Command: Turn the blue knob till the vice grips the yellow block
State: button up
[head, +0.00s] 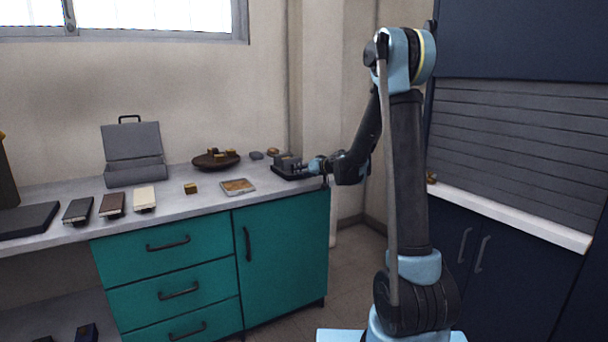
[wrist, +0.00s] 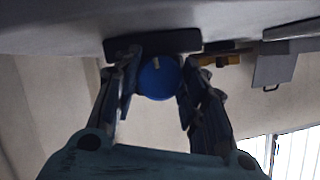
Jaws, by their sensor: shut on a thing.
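The blue knob (wrist: 158,80) shows in the wrist view between the two fingers of my gripper (wrist: 157,85), which is shut on it. A pale mark shows on the knob's face. The dark vice (wrist: 152,42) is behind the knob; in the head view the vice (head: 291,174) stands at the counter's right end. My gripper (head: 314,167) reaches it from the right there. I cannot make out a yellow block in the vice, or how near the jaws are to one. A small yellowish block (head: 190,188) lies on the open counter.
The grey counter (head: 210,205) also holds a brown bowl (head: 215,163) with small blocks, a shallow tray (head: 238,187), an open grey case (head: 133,160) and several flat boxes along the left. A wall stands close behind the vice.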

jog(key=m+y, duration=0.2)
jog(key=m, duration=0.1)
jog(key=shift+w+d+m+g, duration=0.2)
jog(key=shift+d+m+g, duration=0.1)
jog(key=shift+d, duration=0.05)
dwell(0.3)
jog(key=o, duration=1.1)
jog(key=shift+f, duration=0.1)
jog(key=shift+a, duration=0.1)
jog(key=shift+s, duration=0.1)
jog(key=shift+v, duration=3.95)
jog(key=shift+f, duration=0.1)
